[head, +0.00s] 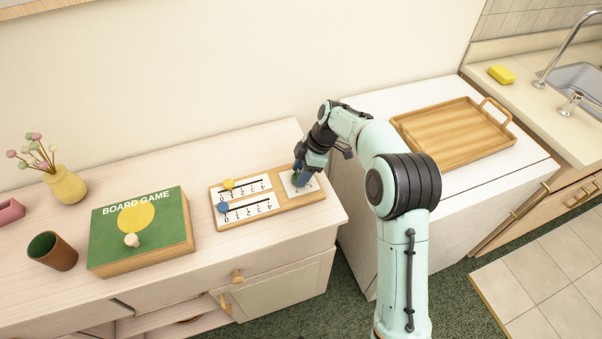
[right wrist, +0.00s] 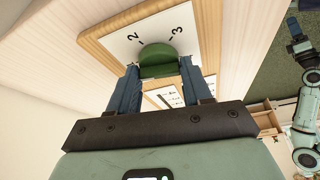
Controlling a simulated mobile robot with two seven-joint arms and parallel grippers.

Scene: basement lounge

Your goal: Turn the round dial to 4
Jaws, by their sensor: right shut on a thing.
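The round dial is a green knob (right wrist: 158,58) on a white card (right wrist: 125,40) at the right end of a wooden board (head: 240,222). The numbers 2 and 3 show beside the knob in the right wrist view; its pointer and the 4 cannot be made out. My right gripper (right wrist: 158,88) is shut on the knob, one finger on each side. In the head view the right gripper (head: 299,180) hides most of the dial. Part of my left arm, with what looks like its gripper (right wrist: 296,32), shows at the right wrist view's edge; its jaws are unclear.
The board also has a yellow slider (head: 228,184) and a blue slider (head: 223,208) on number scales. A board game box (head: 165,222), brown cup (head: 52,252) and yellow vase (head: 66,187) stand left. A wooden tray (head: 450,133) lies on the white unit right.

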